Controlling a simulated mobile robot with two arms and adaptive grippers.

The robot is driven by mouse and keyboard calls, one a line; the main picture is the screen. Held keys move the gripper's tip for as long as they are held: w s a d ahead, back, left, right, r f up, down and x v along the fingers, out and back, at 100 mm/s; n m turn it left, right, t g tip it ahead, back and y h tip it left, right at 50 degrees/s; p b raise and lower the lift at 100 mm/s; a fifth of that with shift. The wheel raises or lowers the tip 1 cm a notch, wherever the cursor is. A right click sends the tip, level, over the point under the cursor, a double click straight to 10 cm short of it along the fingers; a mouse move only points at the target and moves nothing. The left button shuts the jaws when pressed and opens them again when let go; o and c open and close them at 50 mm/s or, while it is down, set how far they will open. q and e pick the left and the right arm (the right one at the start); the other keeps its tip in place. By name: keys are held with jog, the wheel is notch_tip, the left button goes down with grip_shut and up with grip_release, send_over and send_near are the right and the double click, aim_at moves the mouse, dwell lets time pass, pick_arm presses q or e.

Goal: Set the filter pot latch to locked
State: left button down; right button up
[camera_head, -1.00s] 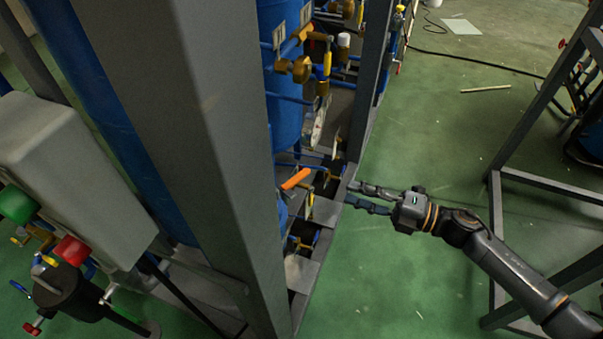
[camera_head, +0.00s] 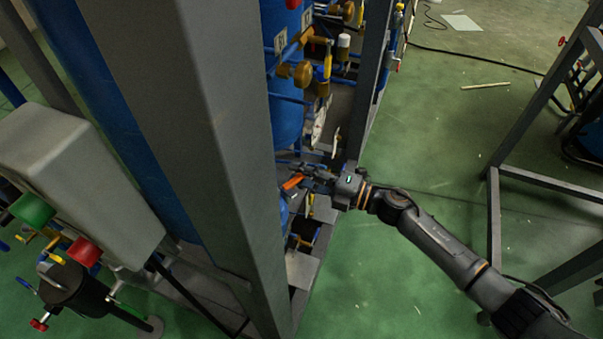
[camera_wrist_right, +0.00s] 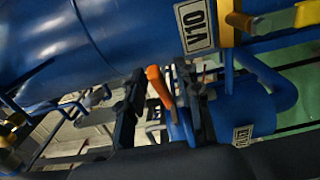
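An orange lever handle (camera_head: 292,182), which I take to be the latch, sits low between the frame posts beside a blue vessel. In the right wrist view the orange handle (camera_wrist_right: 158,85) stands tilted, on a small blue fitting. My right gripper (camera_head: 305,174) is at the handle, partly covering it in the head view. In the wrist view its two dark fingers are apart, one on each side of the handle, with gaps seeming to show. I cannot tell whether a finger touches it. My left gripper is not in view.
A thick grey post (camera_head: 200,140) stands left of the handle. Blue vessels (camera_head: 285,120), pipes and brass valves crowd around it. A black pot (camera_head: 75,290) is at lower left.

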jog(key=shift+c, duration=0.2)
grip_shut()
